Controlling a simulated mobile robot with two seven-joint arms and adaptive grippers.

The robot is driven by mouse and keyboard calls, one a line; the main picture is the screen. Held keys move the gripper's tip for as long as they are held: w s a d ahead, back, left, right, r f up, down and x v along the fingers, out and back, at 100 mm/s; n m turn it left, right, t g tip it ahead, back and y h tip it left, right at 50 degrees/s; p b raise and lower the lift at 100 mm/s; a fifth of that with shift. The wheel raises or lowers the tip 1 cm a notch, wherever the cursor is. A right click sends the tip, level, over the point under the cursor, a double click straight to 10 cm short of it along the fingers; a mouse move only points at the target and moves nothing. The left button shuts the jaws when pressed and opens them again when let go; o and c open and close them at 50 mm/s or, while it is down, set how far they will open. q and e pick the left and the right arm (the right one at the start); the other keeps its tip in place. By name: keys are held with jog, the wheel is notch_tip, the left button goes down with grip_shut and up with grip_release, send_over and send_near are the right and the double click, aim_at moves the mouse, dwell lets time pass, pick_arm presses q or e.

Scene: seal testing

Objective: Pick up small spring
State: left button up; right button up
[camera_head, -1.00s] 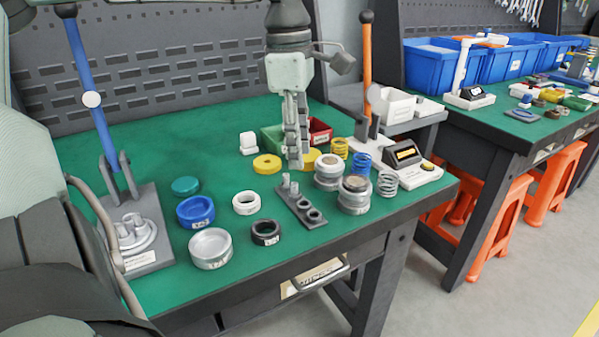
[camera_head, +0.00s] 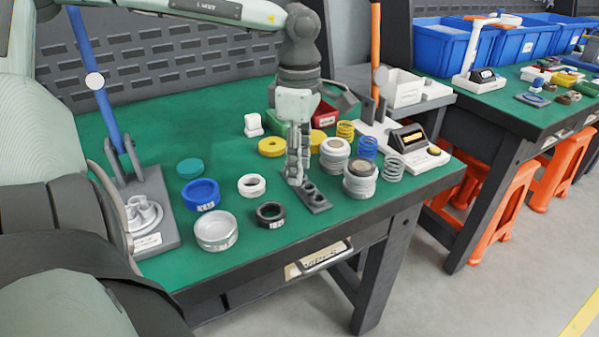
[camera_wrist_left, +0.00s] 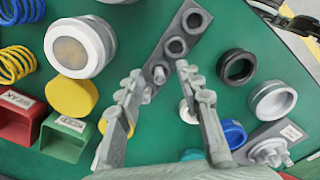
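Three coil springs stand at the right of the green table: yellow (camera_head: 345,131), blue (camera_head: 367,147) and grey (camera_head: 393,167). I cannot tell which is the small one. The wrist view shows the yellow (camera_wrist_left: 15,62) and blue (camera_wrist_left: 20,9) springs at upper left. My left gripper (camera_head: 296,179) points down over the back end of a dark holder block (camera_head: 318,201), also in the wrist view (camera_wrist_left: 191,20). Its fingers (camera_wrist_left: 160,70) are apart, with small light pegs (camera_wrist_left: 158,74) of the block between them. It holds nothing visible. My right gripper is not in view.
White-grey cylinders (camera_head: 359,184) stand right of the block. A black ring (camera_head: 270,213), white ring (camera_head: 251,186), blue ring (camera_head: 201,194) and silver ring (camera_head: 216,231) lie left. A lever press (camera_head: 150,212) stands at the left end. A red bin (camera_head: 325,113) is behind.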

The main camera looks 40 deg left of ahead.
pick_arm(q)
jog(key=shift+c, duration=0.6)
grip_shut()
jog(key=shift+r, duration=0.1)
